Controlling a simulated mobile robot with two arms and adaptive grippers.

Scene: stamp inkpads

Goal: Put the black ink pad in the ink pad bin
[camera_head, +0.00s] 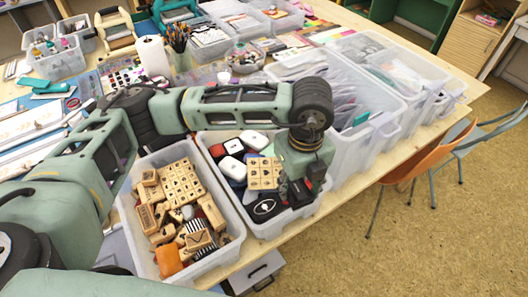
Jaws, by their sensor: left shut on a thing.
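My left gripper (301,186) points down over the right side of a clear plastic bin (268,229) that holds ink pads. It is shut on a dark thing, which appears to be the black ink pad (299,194); the gripper and arm partly cover it. I cannot tell whether it touches the pads below. In the bin, white, red and dark pads lie at the back, a wooden stamp block (264,173) in the middle, and a black pad with a white oval mark (264,208) at the front. My right gripper is not in view.
A second clear bin (225,254) full of wooden stamps stands directly left of the ink pad bin. Large clear tubs (350,155) stand close on the right. Craft supplies crowd the table behind. An orange chair (425,160) stands beyond the table's right edge.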

